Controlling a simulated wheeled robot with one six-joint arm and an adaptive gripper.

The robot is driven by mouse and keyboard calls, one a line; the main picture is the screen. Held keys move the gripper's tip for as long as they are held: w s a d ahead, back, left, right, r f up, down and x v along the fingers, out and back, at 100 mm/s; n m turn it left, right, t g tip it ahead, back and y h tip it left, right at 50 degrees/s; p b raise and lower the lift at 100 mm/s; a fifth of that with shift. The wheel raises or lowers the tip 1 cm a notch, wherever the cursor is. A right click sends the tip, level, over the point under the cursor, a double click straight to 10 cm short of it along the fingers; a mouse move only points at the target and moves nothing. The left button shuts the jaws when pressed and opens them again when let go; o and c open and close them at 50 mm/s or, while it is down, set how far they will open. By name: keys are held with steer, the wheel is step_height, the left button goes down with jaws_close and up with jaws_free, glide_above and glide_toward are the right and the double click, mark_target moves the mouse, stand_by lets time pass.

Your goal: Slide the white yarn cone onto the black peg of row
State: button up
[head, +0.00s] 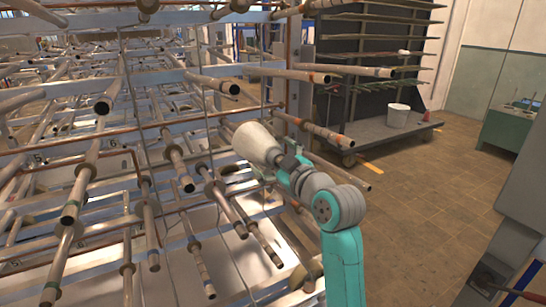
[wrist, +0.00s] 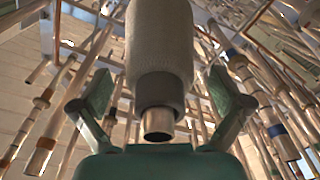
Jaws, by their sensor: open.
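The white yarn cone (head: 257,143) is at the rack's near side in the head view, its wide end toward the rack and its narrow end toward my gripper (head: 285,168). In the wrist view the cone (wrist: 160,45) lies between the two spread fingers of my gripper (wrist: 160,98), with a gap on each side. A metallic round end (wrist: 157,122) sticks out of the cone's dark narrow end toward my palm. I cannot tell whether it is the peg's tip. The peg behind the cone is hidden, and no black peg stands out clearly.
The rack (head: 150,75) carries many pegs jutting outward. Pegs stick out close above (head: 315,128) and below (head: 230,212) the cone. A dark shelf cart (head: 375,130) with a white bucket (head: 398,115) stands behind. Open tiled floor (head: 430,190) lies to the right.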

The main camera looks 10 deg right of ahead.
steer(key=v, duration=1.2)
steer(key=s+d+f+m+h, duration=0.1)
steer(key=s+f+m+h, duration=0.15)
steer(key=s+f, duration=0.45)
steer(key=s+d+f+m+h, duration=0.1)
steer(key=s+f+m, duration=0.25)
steer(key=f, duration=0.75)
steer(key=s+d+f+m+h, duration=0.1)
steer(key=s+f+m+h, duration=0.1)
steer(key=s+f, duration=0.55)
steer(key=s+f+m+g, duration=0.1)
steer(key=s+f, duration=0.2)
steer(key=s, duration=1.1)
steer(key=s+f+m+g, duration=0.1)
steer(key=s+f, duration=0.2)
steer(key=s, duration=1.1)
steer(key=shift+s+f+h, duration=0.3)
steer(key=shift+f+h, duration=0.05)
steer(key=shift+h, duration=0.1)
